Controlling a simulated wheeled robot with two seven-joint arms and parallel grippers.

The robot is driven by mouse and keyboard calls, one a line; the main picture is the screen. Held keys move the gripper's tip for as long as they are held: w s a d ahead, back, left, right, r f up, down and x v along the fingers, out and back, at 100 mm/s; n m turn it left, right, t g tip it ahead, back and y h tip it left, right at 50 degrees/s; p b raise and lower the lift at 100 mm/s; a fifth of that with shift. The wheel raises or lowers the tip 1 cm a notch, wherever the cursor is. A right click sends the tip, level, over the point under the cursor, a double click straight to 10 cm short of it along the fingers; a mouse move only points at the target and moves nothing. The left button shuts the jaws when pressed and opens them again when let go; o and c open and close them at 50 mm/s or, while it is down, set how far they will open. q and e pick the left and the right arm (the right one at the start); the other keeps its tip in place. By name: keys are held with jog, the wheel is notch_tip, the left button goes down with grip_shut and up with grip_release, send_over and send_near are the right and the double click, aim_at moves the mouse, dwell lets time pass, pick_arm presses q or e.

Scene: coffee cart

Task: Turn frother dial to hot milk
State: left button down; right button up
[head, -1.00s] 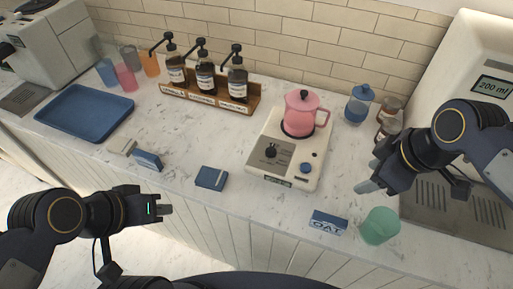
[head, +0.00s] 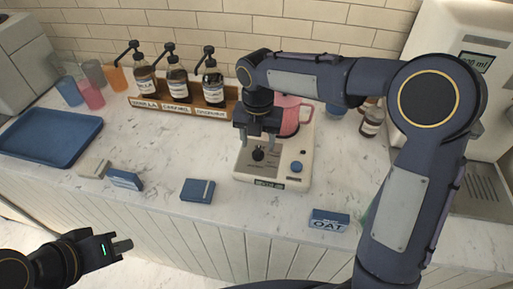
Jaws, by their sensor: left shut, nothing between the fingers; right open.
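The frother (head: 243,172) is a cream base on the counter with a black dial (head: 257,154) on its front panel and a blue button (head: 296,167) to the right of it. A pink pitcher (head: 291,112) stands on the back of the base, partly hidden by my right arm. My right gripper (head: 257,143) is open, pointing down just above the dial, its fingers on either side of it; I cannot tell whether they touch it. My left gripper (head: 127,245) is shut and empty, in front of the counter at lower left.
A blue tray (head: 88,123) lies at the left. A wooden rack (head: 150,107) of pump bottles stands at the back. A blue box (head: 198,190) and an OAT carton (head: 329,221) are near the front edge. My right arm hides the green cup and much of the right side.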

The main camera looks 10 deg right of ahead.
aim_at(258, 150)
jog(key=shift+f, duration=1.7)
jog(key=shift+c, duration=0.3)
jog(key=c, duration=0.9)
